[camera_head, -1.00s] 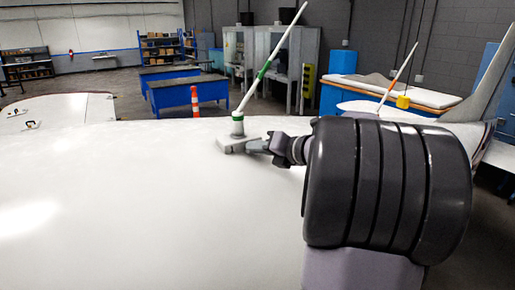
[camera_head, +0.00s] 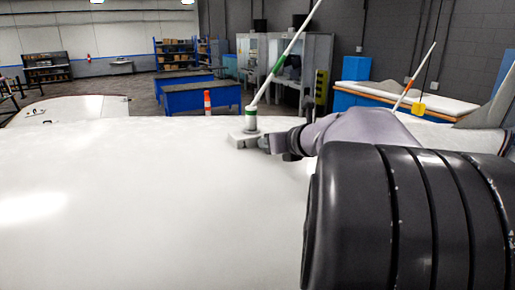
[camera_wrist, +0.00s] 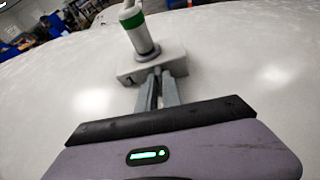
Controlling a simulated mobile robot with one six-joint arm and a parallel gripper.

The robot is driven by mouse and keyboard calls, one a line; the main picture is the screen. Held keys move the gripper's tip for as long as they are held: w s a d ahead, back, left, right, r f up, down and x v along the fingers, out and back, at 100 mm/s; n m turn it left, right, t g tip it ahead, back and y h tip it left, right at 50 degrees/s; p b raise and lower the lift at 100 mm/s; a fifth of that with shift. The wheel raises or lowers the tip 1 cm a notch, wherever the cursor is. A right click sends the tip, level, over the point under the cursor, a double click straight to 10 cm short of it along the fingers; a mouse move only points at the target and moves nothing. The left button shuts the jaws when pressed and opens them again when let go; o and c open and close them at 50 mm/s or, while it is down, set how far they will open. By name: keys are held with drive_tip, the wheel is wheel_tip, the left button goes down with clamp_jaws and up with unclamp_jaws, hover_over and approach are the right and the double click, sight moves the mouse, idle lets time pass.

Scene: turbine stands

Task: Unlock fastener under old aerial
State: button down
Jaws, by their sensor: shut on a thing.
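A white aerial with a green band (camera_head: 277,67) rises at a tilt from a pale base block (camera_head: 238,140) on the white curved surface. In the wrist view, the aerial's green-banded foot (camera_wrist: 134,22) and the base block (camera_wrist: 174,60) are at top centre. My gripper (camera_head: 262,143) is at the right side of the base in the head view. In the wrist view, my gripper (camera_wrist: 158,74) has its two narrow fingers close together at the block's near side. They are shut on the fastener under the aerial, which the fingertips mostly hide.
The white surface (camera_head: 130,215) is clear to the left. A second aerial with an orange band (camera_head: 407,88) stands at right, with a yellow tag (camera_head: 419,106) near it. Blue workbenches (camera_head: 200,97) and an orange-white post (camera_head: 207,101) stand behind.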

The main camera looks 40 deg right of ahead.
drive_tip(key=shift+n+h+b, duration=0.3)
drive_tip(key=shift+n+b, duration=0.05)
drive_tip(key=shift+n, duration=0.05)
idle(0.4)
drive_tip(key=c, duration=1.8)
unclamp_jaws()
drive_tip(key=shift+w, duration=0.15)
drive_tip(key=b+v, duration=0.1)
drive_tip(key=v, duration=1.6)
drive_tip(key=shift+r, duration=0.35)
drive_tip(key=shift+a, duration=0.15)
